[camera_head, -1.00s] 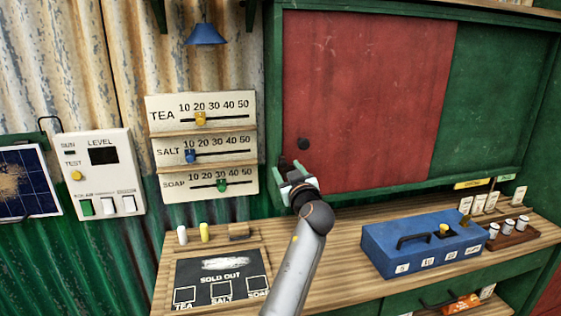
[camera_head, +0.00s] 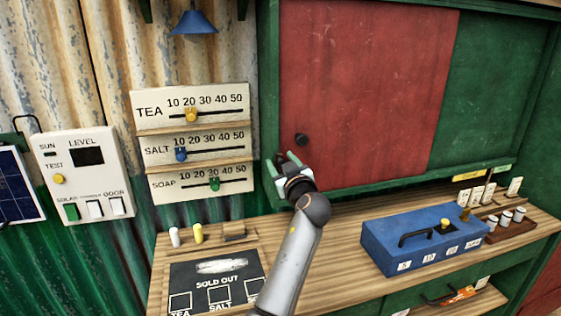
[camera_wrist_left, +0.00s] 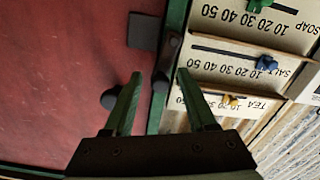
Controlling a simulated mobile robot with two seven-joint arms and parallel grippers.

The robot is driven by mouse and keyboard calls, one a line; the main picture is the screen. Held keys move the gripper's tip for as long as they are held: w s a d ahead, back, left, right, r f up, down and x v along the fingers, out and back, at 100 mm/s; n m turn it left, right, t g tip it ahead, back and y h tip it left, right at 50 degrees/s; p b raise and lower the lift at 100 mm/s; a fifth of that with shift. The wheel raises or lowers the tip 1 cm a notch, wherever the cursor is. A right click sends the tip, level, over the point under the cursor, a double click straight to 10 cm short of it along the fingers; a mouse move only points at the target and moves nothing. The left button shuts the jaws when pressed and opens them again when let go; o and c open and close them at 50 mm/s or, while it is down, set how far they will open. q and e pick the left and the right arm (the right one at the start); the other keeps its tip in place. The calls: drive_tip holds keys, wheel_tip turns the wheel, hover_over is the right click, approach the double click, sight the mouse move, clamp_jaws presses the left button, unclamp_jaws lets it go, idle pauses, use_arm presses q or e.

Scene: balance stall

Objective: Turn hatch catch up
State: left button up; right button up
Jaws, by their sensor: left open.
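The hatch catch (camera_wrist_left: 173,45) is a dark narrow bar on the green frame beside the red hatch panel (camera_head: 365,80). In the left wrist view, which looks upside down, it lies along the frame, and its near end shows between my fingertips. My left gripper (camera_head: 280,161) is open at the lower left corner of the hatch, fingers towards the frame; it also shows in the left wrist view (camera_wrist_left: 160,74). I cannot tell whether a finger touches the catch. In the head view the gripper largely hides the catch.
A round dark knob (camera_head: 301,140) sticks out of the red panel close to the fingers. A dark plate (camera_wrist_left: 145,30) lies beside the catch. Slider boards (camera_head: 195,150) hang to the left. A blue cash box (camera_head: 420,240) stands on the counter (camera_head: 345,255) below.

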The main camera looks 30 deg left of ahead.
use_arm(q)
drive_tip(key=shift+c, duration=0.2)
clamp_jaws()
idle(0.3)
drive_tip(key=shift+s+f+b, duration=0.1)
drive_tip(key=shift+b, duration=0.5)
drive_tip(key=n+b, duration=0.2)
drive_tip(key=b, duration=0.2)
drive_tip(key=shift+s+a+b, duration=0.2)
drive_tip(key=shift+b, duration=0.2)
drive_tip(key=shift+o, duration=0.2)
unclamp_jaws()
drive_tip(key=shift+a, duration=0.1)
